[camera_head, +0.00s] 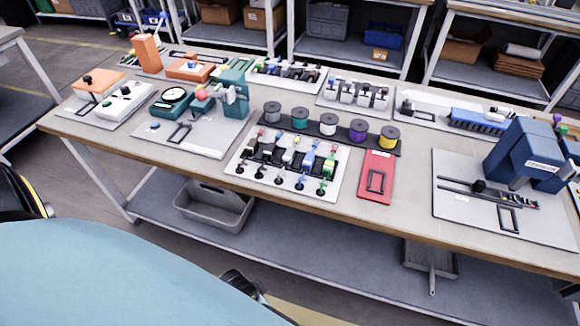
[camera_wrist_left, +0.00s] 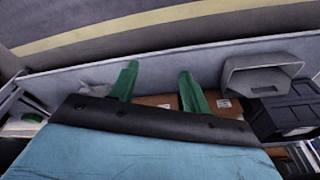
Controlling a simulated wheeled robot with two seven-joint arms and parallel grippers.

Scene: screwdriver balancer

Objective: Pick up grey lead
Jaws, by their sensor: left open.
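A white panel (camera_head: 238,183) near the middle of the bench holds a row of small coloured leads with black parts. Blue (camera_head: 309,160) and green (camera_head: 328,165) ones show toward its right. Paler and darker ones stand further left; they are too small to tell which is the grey lead. My left gripper (camera_wrist_left: 158,85) shows two green fingers, apart, with nothing held between them. It is away from the leads, which do not show in the left wrist view. My right gripper is not identifiable in any view.
A teal fixture (camera_head: 234,92) stands left. Bare bench runs along the front. The left wrist view shows a grey bin (camera_wrist_left: 262,75).

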